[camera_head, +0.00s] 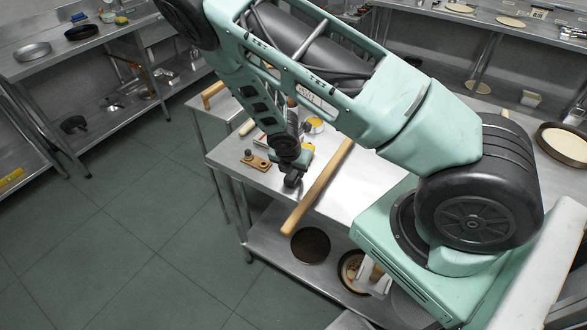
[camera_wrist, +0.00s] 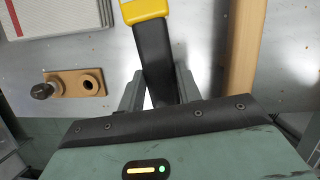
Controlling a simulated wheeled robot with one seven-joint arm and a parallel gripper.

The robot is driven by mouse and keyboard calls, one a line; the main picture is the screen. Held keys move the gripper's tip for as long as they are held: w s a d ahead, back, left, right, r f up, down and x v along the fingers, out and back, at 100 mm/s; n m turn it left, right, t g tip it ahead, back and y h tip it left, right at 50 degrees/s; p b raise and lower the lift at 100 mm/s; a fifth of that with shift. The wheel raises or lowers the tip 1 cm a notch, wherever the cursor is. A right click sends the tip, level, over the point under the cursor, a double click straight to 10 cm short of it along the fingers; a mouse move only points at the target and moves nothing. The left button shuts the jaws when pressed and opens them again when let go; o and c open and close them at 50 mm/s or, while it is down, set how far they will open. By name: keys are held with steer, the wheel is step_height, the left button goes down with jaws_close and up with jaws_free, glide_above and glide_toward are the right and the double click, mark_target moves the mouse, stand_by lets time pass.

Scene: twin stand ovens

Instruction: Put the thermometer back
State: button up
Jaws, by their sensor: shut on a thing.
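The thermometer, a yellow-topped tool with a black grip (camera_wrist: 153,55), stands between my gripper's fingers (camera_wrist: 158,88) in the wrist view. My gripper is shut on the black grip, and the yellow part runs out of the top of the picture. In the head view its yellow part (camera_head: 308,149) shows beside my gripper (camera_head: 293,180), over the front part of the steel table (camera_head: 370,175). A small wooden block (camera_wrist: 92,82) with an open hole and a dark knob lies left of my gripper. It also shows in the head view (camera_head: 259,163).
A long wooden bar (camera_wrist: 243,45) lies right of my gripper and overhangs the table's front edge in the head view (camera_head: 318,187). A pale flat item (camera_wrist: 60,18) with a red edge lies behind the block. Round pans (camera_head: 310,246) stand on the lower shelf.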

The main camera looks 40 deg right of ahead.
steer(key=shift+f, duration=0.25)
stand_by(0.4)
steer(key=o, duration=1.1)
steer(key=shift+o, duration=0.2)
steer(key=shift+r, duration=0.1)
steer(key=b+v, duration=0.1)
steer(key=v, duration=1.6)
steer(key=s+a+r+m+y+b, duration=0.2)
steer(key=s+a+r+m+b, duration=0.1)
steer(key=s+a+m, duration=0.5)
steer(key=s+a+r+m+g+y+b, duration=0.1)
steer(key=s+a+r+m+b, duration=0.1)
steer(key=s+a+r+m, duration=0.3)
steer(key=s+a+m, duration=0.3)
steer(key=s+a, duration=0.4)
steer(key=s, duration=0.1)
steer(key=shift+g+y+b, duration=0.3)
steer(key=shift+y+b, duration=0.1)
